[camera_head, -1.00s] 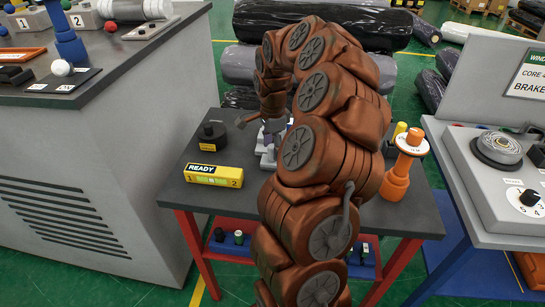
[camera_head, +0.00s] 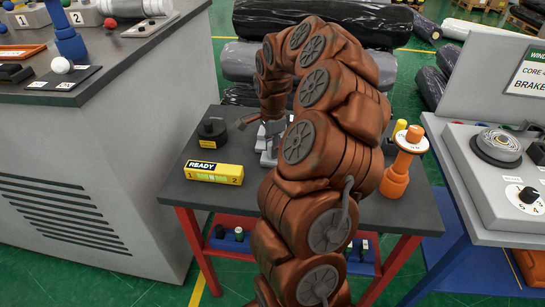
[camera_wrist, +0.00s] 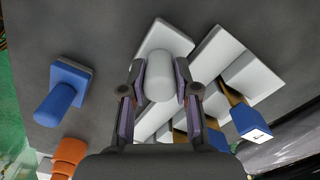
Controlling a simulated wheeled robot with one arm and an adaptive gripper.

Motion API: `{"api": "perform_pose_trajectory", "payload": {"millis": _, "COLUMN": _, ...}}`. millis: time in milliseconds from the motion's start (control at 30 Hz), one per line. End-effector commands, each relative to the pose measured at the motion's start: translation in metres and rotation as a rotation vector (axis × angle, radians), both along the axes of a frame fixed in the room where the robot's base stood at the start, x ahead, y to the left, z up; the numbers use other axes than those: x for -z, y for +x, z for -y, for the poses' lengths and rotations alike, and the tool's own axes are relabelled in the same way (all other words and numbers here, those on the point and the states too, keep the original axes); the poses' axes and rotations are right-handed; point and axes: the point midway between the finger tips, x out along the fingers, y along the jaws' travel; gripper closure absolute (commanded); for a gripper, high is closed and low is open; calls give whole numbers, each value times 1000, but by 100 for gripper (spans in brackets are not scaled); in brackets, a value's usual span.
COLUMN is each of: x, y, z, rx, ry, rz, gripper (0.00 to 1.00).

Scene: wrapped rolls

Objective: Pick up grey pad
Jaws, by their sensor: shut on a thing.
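The grey pad (camera_wrist: 165,38) is in the upper middle of the wrist view, a pale square base with a rounded grip rising toward the camera. My gripper (camera_wrist: 160,72) has its two fingers on either side of that grip and is shut on it. Pale stepped blocks lie close beside the pad on the right, and I cannot tell whether they touch it. In the head view my arm hides most of the gripper and the pad.
In the wrist view, a blue pad with a peg (camera_wrist: 58,98) stands left and a blue-ended piece (camera_wrist: 250,122) lies right. On the table (camera_head: 225,195) are a yellow READY box (camera_head: 213,173), a black knobbed disc (camera_head: 212,130) and an orange spool post (camera_head: 400,165).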

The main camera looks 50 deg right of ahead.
Motion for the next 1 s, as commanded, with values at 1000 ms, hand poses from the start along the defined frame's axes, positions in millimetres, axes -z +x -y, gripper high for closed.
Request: {"api": "perform_pose_trajectory", "payload": {"millis": 1000, "x": -92, "y": 1, "z": 1, "rx": 2, "ry": -1, "rz": 4, "gripper": 100}}
